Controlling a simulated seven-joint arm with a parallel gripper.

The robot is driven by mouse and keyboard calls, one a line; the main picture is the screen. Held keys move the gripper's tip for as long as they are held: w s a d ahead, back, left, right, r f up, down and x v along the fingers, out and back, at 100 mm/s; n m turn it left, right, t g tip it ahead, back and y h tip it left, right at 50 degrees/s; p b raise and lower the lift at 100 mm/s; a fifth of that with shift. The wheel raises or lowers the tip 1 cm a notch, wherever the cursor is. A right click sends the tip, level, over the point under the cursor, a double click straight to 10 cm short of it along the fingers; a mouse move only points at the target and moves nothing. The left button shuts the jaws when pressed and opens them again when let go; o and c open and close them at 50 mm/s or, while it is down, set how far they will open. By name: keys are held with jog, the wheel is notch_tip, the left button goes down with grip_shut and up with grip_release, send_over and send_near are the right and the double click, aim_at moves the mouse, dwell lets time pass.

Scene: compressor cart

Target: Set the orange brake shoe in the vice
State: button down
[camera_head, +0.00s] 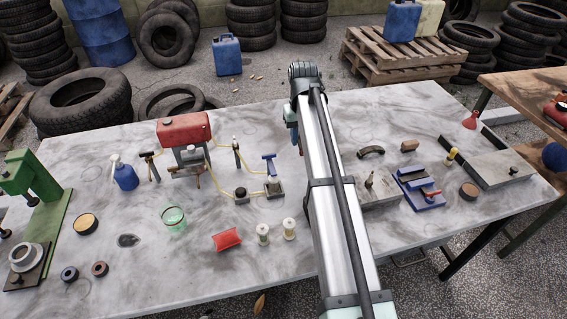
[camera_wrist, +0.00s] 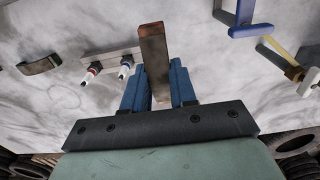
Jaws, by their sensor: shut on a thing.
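My gripper (camera_wrist: 159,75) has its two blue fingers shut on the orange brake shoe (camera_wrist: 153,44), which shows as a brownish-orange piece sticking out beyond the fingertips. Pale tabletop lies behind it in the wrist view. In the head view my arm hides most of the gripper and the held shoe.
A dark curved shoe (camera_head: 371,151) and a brown block (camera_head: 410,146) lie behind the vice. A grey box (camera_head: 500,170) stands to its right. The red compressor tank (camera_head: 183,128), a blue-headed tool (camera_head: 269,158) and yellow hoses are left of my arm. The front right tabletop is clear.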

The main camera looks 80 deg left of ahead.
aim_at(298, 167)
notch_tip(298, 167, down, 10)
jog(key=shift+r, duration=0.1)
dwell(0.4)
jog(key=c, duration=0.9)
grip_release()
notch_tip(298, 167, up, 11)
jog(key=shift+r, duration=0.55)
jog(key=shift+c, duration=1.2)
